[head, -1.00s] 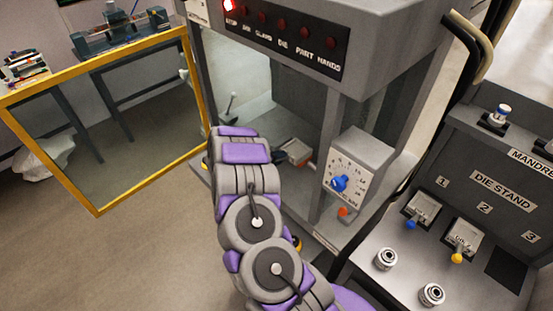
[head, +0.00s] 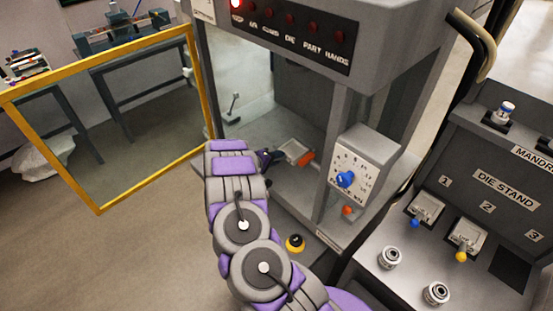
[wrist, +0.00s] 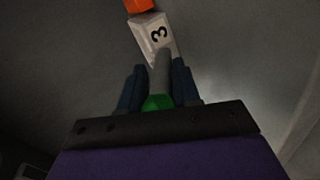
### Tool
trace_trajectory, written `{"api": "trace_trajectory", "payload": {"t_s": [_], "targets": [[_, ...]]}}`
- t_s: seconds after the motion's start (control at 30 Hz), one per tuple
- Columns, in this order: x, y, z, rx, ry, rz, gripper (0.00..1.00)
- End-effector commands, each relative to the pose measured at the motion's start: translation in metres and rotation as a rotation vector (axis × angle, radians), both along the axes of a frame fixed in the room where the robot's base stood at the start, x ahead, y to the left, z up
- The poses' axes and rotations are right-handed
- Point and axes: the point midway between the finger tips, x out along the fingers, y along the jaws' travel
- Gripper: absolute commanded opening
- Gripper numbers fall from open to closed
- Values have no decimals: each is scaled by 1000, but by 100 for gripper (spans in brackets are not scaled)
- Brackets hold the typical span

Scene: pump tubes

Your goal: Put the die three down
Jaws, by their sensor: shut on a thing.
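Die three (wrist: 153,36) is a pale block marked "3" with a grey handle (wrist: 161,68) and a green knob (wrist: 158,102). My gripper (wrist: 157,84) is shut on its handle, one dark finger on each side. In the head view, die three (head: 292,150) is inside the grey press, and my gripper (head: 270,158) reaches in from the left. An orange part (wrist: 138,5) is at the die's far end; I cannot tell whether they touch. The die is close to the press floor (head: 250,128), but contact cannot be judged.
The die stand (head: 506,191) at right has a blue-knobbed die (head: 428,208) at 1, a yellow-knobbed die (head: 467,236) at 2 and a bare dark square (head: 510,269) at 3. The press post and dial box (head: 360,165) stand just right of my gripper. A yellow-framed panel (head: 150,180) is at left.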

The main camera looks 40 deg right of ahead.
Motion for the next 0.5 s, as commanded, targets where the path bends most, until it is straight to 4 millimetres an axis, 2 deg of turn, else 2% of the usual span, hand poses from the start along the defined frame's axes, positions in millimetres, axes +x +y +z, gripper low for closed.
{"api": "trace_trajectory", "payload": {"t_s": [0.2,0.23,0.5], "targets": [[0,-4,-2,2,-1,1,0],[0,-5,-3,3,-1,0,32],[0,-6,-4,5,-1,0,57]]}}
